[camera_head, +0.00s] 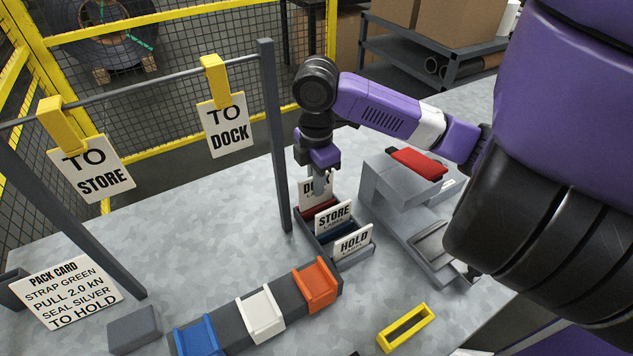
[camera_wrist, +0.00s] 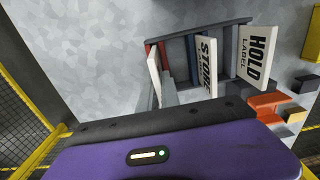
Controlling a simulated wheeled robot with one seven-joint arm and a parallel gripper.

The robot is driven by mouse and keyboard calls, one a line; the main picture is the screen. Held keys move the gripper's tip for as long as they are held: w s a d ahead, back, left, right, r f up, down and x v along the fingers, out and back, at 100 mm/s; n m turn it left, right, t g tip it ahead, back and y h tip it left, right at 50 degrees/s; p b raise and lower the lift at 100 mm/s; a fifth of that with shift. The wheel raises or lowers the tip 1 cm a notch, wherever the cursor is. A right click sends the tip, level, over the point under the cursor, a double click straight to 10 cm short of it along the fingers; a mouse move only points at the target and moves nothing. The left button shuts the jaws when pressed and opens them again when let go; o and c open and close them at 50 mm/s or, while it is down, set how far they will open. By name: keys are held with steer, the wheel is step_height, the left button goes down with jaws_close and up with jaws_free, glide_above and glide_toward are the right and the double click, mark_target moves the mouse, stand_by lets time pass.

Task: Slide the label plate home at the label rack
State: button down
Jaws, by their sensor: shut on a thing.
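The dark label rack (camera_head: 303,230) stands on the table with three white plates in a row. My gripper (camera_head: 319,186) points down at its far end, shut on the white DOCK label plate (camera_head: 306,198), and covers part of its lettering. In the wrist view that plate (camera_wrist: 154,72) is edge-on by the fingers, near a red slot part. I cannot tell how deep it sits. The STORE label plate (camera_head: 333,216) and HOLD label plate (camera_head: 354,242) stand tilted in the nearer slots.
A grey machine with a red top (camera_head: 418,163) stands close right of the rack. A dark post (camera_head: 275,140) rises close left, carrying a rail with hanging TO DOCK (camera_head: 226,127) and TO STORE (camera_head: 92,170) signs. A pack card (camera_head: 66,292) reads TO HOLD. Blue, white and orange holders sit in front.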

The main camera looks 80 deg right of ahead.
mark_target(317, 204)
steer(key=shift+f+b, duration=1.25)
steer(key=shift+f, duration=0.3)
steer(key=c, duration=1.5)
jaws_free()
steer(key=shift+r, duration=0.1)
steer(key=shift+r, duration=3.9)
